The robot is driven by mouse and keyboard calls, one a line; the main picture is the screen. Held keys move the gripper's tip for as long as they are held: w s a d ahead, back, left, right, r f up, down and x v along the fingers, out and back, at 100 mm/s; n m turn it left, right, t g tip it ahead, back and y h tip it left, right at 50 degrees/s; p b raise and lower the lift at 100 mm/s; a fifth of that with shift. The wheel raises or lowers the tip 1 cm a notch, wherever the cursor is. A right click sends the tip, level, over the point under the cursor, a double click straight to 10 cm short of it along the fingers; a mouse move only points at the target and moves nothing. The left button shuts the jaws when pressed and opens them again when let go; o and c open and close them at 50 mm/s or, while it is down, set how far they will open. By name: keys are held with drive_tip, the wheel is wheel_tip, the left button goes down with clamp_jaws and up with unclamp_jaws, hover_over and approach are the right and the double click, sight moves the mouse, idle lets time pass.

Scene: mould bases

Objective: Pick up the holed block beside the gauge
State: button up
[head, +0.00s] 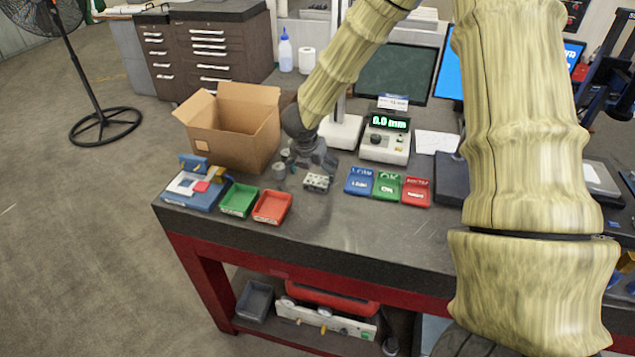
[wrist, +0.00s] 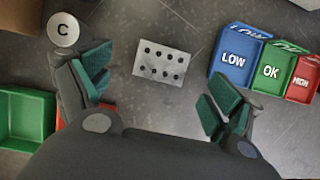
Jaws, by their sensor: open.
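The holed block (wrist: 161,63) is a small silvery plate with two rows of dark holes. It lies flat on the dark bench, and in the head view it shows (head: 316,182) just below my gripper. The gauge (head: 386,138) is a white box reading 0.0 mm, behind and to the right of the block. My gripper (wrist: 160,92) is open and empty. In the wrist view its green-padded fingers stand apart, with the block ahead between them and not touched. In the head view my gripper (head: 308,160) is over the bench, partly hidden by its own wrist.
Blue LOW (head: 359,181), green OK (head: 386,186) and red HIGH (head: 416,192) trays stand right of the block. Green (head: 239,200) and red (head: 272,207) bins and a cardboard box (head: 232,130) stand left. A round part marked C (wrist: 63,30) is near the left finger.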

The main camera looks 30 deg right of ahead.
sight(317, 180)
drive_tip(key=shift+s+d+f, duration=0.1)
drive_tip(key=shift+f, duration=0.2)
drive_tip(key=shift+s+p+x, duration=0.25)
drive_tip(key=shift+p+x, duration=0.7)
drive_tip(key=shift+x, duration=0.15)
drive_tip(key=shift+p+x, duration=0.35)
drive_tip(key=shift+x, duration=1.1)
drive_tip(key=shift+w, duration=0.1)
drive_tip(key=c, duration=1.5)
